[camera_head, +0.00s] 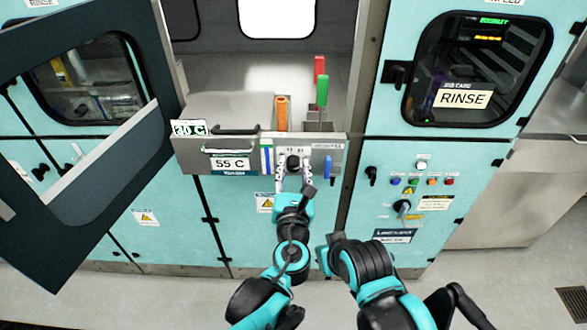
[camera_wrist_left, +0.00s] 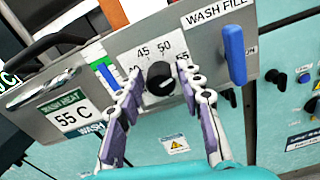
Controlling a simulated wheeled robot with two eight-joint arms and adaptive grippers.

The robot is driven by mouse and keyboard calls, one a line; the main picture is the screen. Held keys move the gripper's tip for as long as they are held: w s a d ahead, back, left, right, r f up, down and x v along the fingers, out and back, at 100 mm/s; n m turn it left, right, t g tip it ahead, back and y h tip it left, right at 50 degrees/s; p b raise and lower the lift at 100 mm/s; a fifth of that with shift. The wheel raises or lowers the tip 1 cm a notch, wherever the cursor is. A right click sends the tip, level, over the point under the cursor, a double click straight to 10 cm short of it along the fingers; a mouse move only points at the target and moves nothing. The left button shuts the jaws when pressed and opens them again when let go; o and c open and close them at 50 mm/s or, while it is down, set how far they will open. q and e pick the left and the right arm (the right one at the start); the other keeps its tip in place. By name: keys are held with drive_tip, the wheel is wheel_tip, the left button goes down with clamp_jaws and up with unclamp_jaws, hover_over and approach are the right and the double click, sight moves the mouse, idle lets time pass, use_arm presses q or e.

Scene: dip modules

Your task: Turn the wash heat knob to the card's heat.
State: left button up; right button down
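The wash heat knob (camera_head: 293,162) is a round black dial on the grey front panel. In the wrist view the knob (camera_wrist_left: 159,78) sits below a printed scale where 45 and 50 can be read; its pointer setting is hard to tell. The card (camera_head: 230,164) left of it reads 55 C; in the wrist view this card (camera_wrist_left: 68,112) is headed WASH HEAT. My left gripper (camera_head: 293,176) is in front of the knob. In the wrist view its fingers (camera_wrist_left: 157,82) are open, one on each side of the knob, seemingly apart from it.
A blue lever (camera_wrist_left: 233,54) is right of the knob under a WASH FILL label. A 30 C tag (camera_head: 189,127) is at the panel's upper left. Red (camera_head: 319,66) and green (camera_head: 322,91) handles rise behind. An open dark door (camera_head: 150,150) is at left.

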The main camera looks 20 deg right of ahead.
use_arm(q)
drive_tip(key=shift+s, duration=0.1)
drive_tip(key=v, duration=1.2)
